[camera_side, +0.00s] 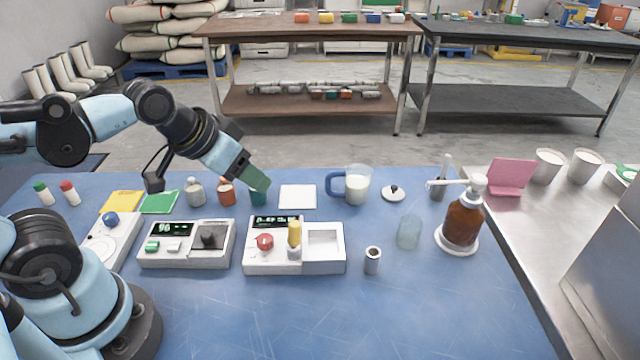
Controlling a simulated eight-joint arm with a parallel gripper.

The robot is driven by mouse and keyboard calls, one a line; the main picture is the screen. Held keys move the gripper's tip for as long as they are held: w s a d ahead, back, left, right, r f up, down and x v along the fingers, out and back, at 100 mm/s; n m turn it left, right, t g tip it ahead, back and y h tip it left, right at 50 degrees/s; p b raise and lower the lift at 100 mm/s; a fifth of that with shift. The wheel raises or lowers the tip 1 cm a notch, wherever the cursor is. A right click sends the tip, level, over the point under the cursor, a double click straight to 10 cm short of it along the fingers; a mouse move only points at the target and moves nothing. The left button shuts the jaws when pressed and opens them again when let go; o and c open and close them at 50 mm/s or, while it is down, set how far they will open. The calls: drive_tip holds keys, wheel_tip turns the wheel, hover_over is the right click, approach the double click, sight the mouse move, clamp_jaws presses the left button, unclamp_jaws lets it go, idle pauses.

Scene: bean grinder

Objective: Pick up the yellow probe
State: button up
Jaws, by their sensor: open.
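The yellow probe (295,233) stands upright in a small pale holder on the white device (262,263) near the middle of the blue table. The device has a display, a red knob (264,242) left of the probe and a square recess to the right. My gripper (258,185) is open and hangs above and behind the device, up and left of the probe, apart from it. A dark green jar (259,197) shows just below my gripper's tip. The gap between the fingers is hard to see from this side.
Several small bottles, a white pad (297,197) and a blue-handled jug (356,186) stand behind. A metal cylinder (372,260), a clear glass (408,232) and a brown pump bottle (463,222) stand right. The front table is clear.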

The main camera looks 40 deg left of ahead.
sight(291, 223)
drive_tip(key=s+d+r+m+g+h, duration=0.3)
drive_tip(key=d+r+m, duration=0.1)
drive_tip(key=d+m, duration=0.35)
drive_tip(key=shift+m, duration=0.35)
drive_tip(key=shift+a+x, duration=0.15)
drive_tip(key=shift+x, duration=1.85)
drive_tip(key=shift+a+x, duration=0.15)
drive_tip(key=shift+x, duration=1.9)
drive_tip(key=shift+a+x, duration=0.2)
drive_tip(key=shift+x, duration=1.8)
drive_tip(key=shift+f, duration=0.15)
clamp_jaws()
drive_tip(key=shift+r, duration=0.25)
